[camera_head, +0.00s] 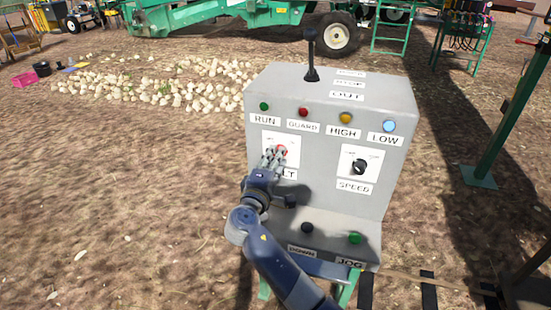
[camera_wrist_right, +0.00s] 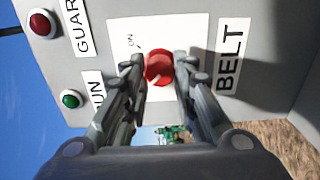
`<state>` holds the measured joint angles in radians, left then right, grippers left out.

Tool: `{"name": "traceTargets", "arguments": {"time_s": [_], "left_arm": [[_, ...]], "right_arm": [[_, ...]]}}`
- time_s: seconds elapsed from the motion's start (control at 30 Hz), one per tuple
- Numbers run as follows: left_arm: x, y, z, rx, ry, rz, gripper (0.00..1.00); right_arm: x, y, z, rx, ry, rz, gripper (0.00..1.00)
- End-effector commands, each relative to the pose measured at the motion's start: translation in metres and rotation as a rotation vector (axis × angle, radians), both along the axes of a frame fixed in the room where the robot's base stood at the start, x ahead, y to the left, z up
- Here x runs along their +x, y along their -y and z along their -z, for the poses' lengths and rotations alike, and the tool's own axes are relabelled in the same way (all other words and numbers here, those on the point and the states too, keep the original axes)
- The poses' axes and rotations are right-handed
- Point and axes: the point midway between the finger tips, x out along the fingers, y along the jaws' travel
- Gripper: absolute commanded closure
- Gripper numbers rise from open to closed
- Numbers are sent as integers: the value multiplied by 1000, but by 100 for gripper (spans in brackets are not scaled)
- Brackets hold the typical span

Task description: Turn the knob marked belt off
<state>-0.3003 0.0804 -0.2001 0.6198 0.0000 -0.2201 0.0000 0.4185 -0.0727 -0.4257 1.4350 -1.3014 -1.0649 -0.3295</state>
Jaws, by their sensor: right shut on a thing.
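The red belt knob (camera_head: 282,149) sits on a white plate on the front of the grey control box. It also shows in the right wrist view (camera_wrist_right: 159,66), with a white pointer mark near its lower edge. The "ON" mark shows on the plate beside it; the off mark cannot be made out. My right gripper (camera_head: 273,156) is at the knob, its fingers on either side and shut on it; both fingers show in the right wrist view (camera_wrist_right: 160,78). The "BELT" label (camera_wrist_right: 231,58) is beside the plate. My left gripper is out of view.
The control box (camera_head: 233,0) has a black speed knob (camera_head: 360,167), a lever (camera_head: 311,55) on top, and several coloured lamps above the knobs. A black button (camera_head: 307,228) and a green button (camera_head: 355,238) are on its lower ledge. A green post (camera_head: 515,105) stands at right.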

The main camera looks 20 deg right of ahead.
Motion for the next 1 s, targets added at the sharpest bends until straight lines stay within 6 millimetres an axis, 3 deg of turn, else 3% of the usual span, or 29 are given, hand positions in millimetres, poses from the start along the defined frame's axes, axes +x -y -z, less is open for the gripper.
{"name": "traceTargets", "arguments": {"time_s": [0.3, 0.33, 0.4, 0.77, 1.0], "left_arm": [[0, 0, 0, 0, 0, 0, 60], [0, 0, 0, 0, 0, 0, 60], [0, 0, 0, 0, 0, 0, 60], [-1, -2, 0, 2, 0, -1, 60], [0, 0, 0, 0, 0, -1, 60]], "right_arm": [[1, 0, -3, -5, 5, -1, 98], [1, 0, -3, -5, 5, -1, 70], [1, 0, -3, -5, 5, -1, 54], [-1, -1, -1, -1, 2, 0, 54], [-28, -19, 1, 1, 0, -2, 54]]}}
